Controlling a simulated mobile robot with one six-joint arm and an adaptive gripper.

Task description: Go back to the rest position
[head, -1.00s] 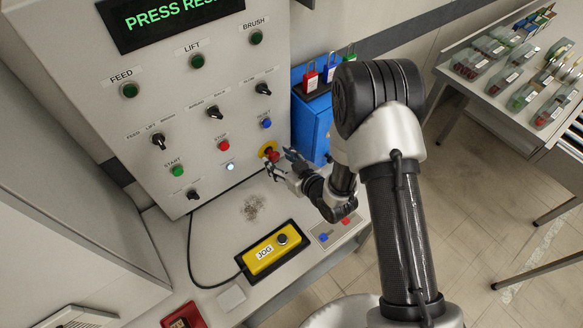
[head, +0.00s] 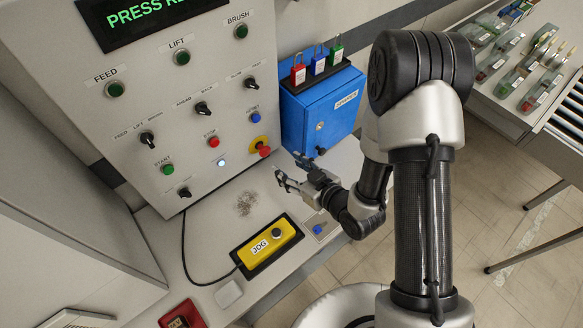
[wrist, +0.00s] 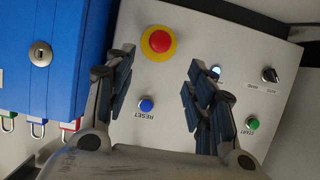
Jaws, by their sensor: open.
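My gripper (head: 294,170) is open and empty in the head view. It hangs over the console shelf, in front of the panel's lower right corner and apart from the panel. In the wrist view its two fingers (wrist: 158,82) stand wide apart with nothing between them. The red emergency stop button (head: 264,151) on its yellow ring is just beyond the fingers; in the wrist view the red button (wrist: 160,41) shows above and between the fingertips. The blue reset button (wrist: 146,104) shows between the fingers.
The control panel (head: 180,105) carries knobs, buttons and a partly cut-off green display. A blue box (head: 322,115) with several padlocks on top stands right of it. A yellow JOG pendant (head: 266,246) lies on the shelf. A table with bins (head: 520,85) is at the upper right.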

